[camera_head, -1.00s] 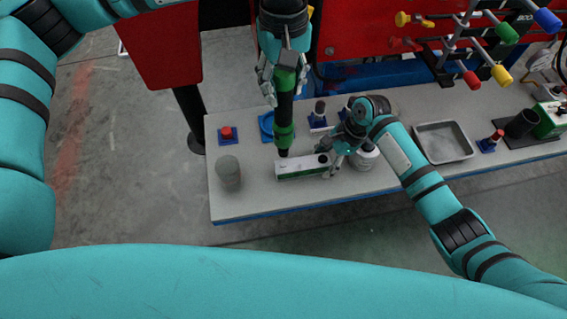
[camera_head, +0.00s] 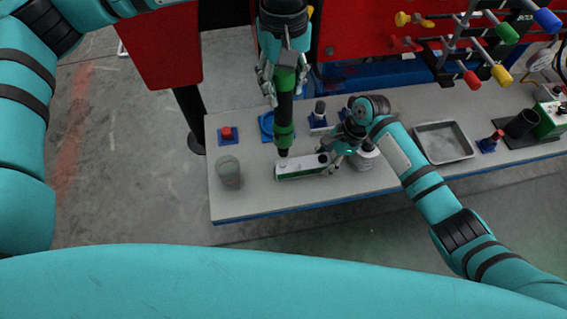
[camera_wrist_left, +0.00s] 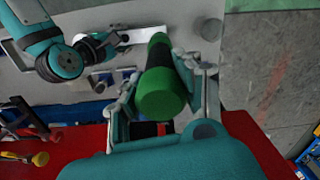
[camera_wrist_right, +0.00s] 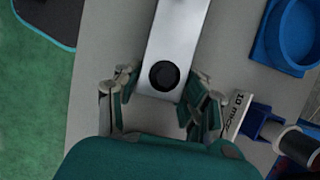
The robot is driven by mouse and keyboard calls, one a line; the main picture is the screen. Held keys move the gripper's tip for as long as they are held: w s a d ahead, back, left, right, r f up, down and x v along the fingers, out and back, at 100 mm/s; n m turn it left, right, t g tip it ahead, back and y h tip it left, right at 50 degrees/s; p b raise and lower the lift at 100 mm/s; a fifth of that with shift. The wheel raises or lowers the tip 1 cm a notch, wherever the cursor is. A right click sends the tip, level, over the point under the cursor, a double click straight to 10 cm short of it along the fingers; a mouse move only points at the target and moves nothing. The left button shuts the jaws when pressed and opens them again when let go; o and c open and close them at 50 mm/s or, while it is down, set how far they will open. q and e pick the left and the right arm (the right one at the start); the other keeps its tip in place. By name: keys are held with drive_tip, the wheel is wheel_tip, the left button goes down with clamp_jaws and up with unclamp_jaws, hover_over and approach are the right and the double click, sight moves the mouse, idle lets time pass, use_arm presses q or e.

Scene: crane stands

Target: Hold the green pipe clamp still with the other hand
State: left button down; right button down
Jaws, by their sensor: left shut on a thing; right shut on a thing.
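The green pipe clamp (camera_head: 299,168) is a long block with a pale top and a green side, lying on the bench. A dark round spot marks its right end; in the right wrist view the pale top (camera_wrist_right: 178,40) and this spot show close up. My right gripper (camera_head: 333,157) is shut on that end, one finger on each side (camera_wrist_right: 162,100). My left gripper (camera_head: 285,84) is shut on an upright green and black tool (camera_head: 284,128), also seen end-on in the left wrist view (camera_wrist_left: 160,92).
A grey cup (camera_head: 229,172) stands left of the clamp. A red button on a blue base (camera_head: 227,134) and a blue ring (camera_head: 266,126) lie behind. A white bottle (camera_head: 364,157) is close to my right gripper. A metal tray (camera_head: 443,142) lies further right.

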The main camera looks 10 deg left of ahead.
sight(284, 109)
idle(0.7)
use_arm(q)
drive_tip(key=shift+n, duration=0.4)
drive_tip(key=shift+f, duration=2.35)
drive_tip(key=shift+n, duration=0.8)
drive_tip(key=shift+f, duration=1.05)
idle(1.6)
drive_tip(key=shift+r, duration=0.15)
